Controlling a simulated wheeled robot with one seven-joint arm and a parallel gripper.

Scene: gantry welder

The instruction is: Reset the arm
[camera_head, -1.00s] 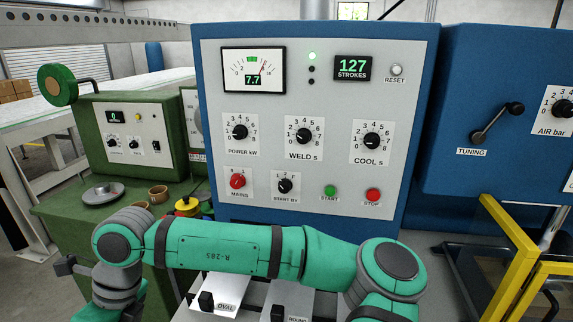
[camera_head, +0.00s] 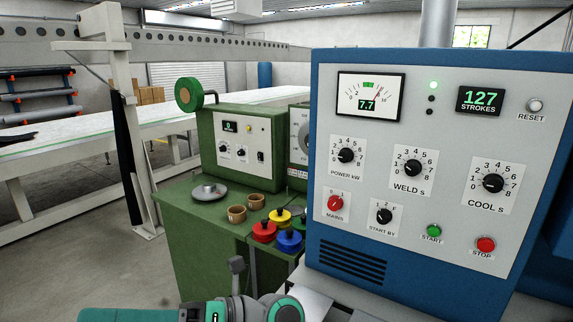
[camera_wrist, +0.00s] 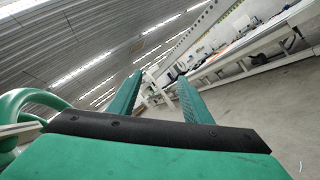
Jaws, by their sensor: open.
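My gripper (camera_wrist: 156,92) is open and empty in the wrist view, its two green fingers apart and pointing over open floor toward a long white table. In the head view only part of my green arm shows along the bottom edge, and the gripper itself is out of that view. The welder's control panel (camera_head: 385,225) stands at the right with its green lamp (camera_head: 434,85) lit. Its meter (camera_head: 370,97) reads 7.7 and its counter (camera_head: 481,100) shows 127 strokes.
A green cabinet (camera_head: 185,240) at the left carries a control box (camera_head: 220,165), two brown cups and red, yellow and blue knobbed pieces (camera_head: 264,232). A long white table (camera_head: 70,150) and a post (camera_head: 108,130) stand behind. Grey floor (camera_head: 85,255) at the left is clear.

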